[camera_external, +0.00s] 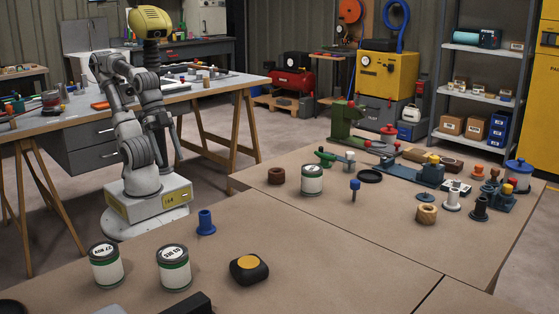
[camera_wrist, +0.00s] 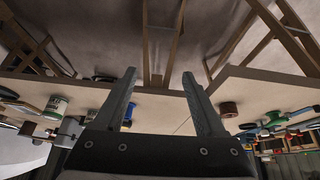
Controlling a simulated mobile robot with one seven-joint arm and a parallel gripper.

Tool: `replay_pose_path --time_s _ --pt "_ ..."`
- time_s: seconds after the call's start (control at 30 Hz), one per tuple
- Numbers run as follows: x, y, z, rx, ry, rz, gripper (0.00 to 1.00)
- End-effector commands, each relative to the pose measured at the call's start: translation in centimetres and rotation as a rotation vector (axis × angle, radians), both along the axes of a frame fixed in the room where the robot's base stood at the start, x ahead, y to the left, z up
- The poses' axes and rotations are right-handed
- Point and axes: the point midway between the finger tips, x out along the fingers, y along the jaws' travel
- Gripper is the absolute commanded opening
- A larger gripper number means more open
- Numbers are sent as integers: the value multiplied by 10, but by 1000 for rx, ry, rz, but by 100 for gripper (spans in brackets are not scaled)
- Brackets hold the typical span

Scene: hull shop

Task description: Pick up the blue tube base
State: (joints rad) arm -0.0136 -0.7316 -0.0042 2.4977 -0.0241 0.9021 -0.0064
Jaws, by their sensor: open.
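The blue tube base (camera_external: 205,222) stands upright on the near brown workbench in the external view, a short tube on a wider flange. It is close to the bench's far edge, behind and between the cans and the black-and-yellow tape measure. My gripper (camera_wrist: 159,75) shows its two dark fingers spread apart in the wrist view, with nothing between them. In the external view my arm is folded up over its white base, with the gripper away from the tube base, beyond the bench.
Two labelled cans (camera_external: 106,266) (camera_external: 173,267) and a tape measure (camera_external: 249,269) stand nearby on the bench. To the right are another can (camera_external: 312,180), a brown ring (camera_external: 277,176), a blue-handled piece (camera_external: 354,190) and a blue vise (camera_external: 412,172). Bare bench lies right of the tube base.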

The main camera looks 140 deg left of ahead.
Motion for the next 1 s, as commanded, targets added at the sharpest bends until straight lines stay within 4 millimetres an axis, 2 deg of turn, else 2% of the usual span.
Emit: replay_pose_path --time_s 0.27,0.47,0.6,0.77,1.0 --pt "20 -22 -2 -294 224 267 72" --pt "45 -38 -3 -584 398 541 72" --pt "69 -42 0 -798 503 746 72" --pt "101 -38 5 -1057 610 991 72" --pt "152 -7 12 -1461 730 1359 72"
